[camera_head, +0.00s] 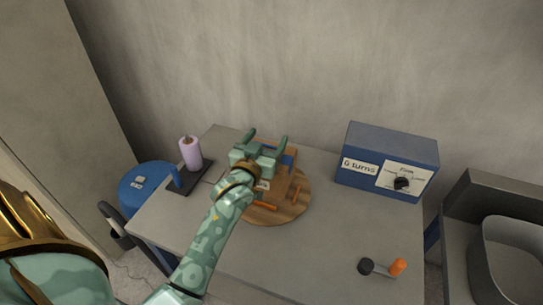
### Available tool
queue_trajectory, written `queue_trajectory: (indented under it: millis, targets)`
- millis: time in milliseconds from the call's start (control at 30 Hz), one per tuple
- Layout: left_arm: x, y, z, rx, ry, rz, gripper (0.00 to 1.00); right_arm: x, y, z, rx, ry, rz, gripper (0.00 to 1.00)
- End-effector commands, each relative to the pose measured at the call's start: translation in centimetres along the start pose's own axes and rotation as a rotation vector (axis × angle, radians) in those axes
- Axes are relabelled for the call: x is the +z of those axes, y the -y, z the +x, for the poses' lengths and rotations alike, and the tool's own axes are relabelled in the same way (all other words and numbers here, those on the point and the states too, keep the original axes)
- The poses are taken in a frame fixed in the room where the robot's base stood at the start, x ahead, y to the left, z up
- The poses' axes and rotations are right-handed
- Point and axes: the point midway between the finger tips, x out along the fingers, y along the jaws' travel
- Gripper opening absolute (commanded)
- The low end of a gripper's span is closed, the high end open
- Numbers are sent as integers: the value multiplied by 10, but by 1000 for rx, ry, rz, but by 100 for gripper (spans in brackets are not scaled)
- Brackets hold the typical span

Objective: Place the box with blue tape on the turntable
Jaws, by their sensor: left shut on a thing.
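The box with blue tape (289,158) is brown with a blue strip and stands over the round wooden turntable (282,215) in the middle of the table. My left gripper (266,137) reaches over it from the front and is shut on the box. The gripper and wrist hide much of the box's left and front. I cannot tell whether its underside touches the turntable. Orange pegs (266,206) show on the turntable around the box. My right gripper is out of view.
A blue control box (388,151) with a "0 turns" label and a knob stands at the back right. A lilac roll (190,153) stands upright at the left. A small lever with an orange knob (397,267) is at the front right. The grey table (330,235) is clear between.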

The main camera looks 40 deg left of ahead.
Motion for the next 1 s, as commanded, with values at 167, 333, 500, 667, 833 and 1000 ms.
queue_trajectory:
  millis: [167,333,500,667,833,1000]
  targets:
    - [7,-6,3,0,-3,-2,10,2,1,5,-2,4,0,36]
    - [30,-10,4,0,1,0,10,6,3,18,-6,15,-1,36]
    - [43,-10,4,0,-3,0,10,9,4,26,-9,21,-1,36]
    - [40,-10,3,0,-4,-1,10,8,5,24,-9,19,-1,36]
    - [44,-10,3,0,0,0,77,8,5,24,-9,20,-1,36]
    - [44,-10,3,0,0,0,94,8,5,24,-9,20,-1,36]
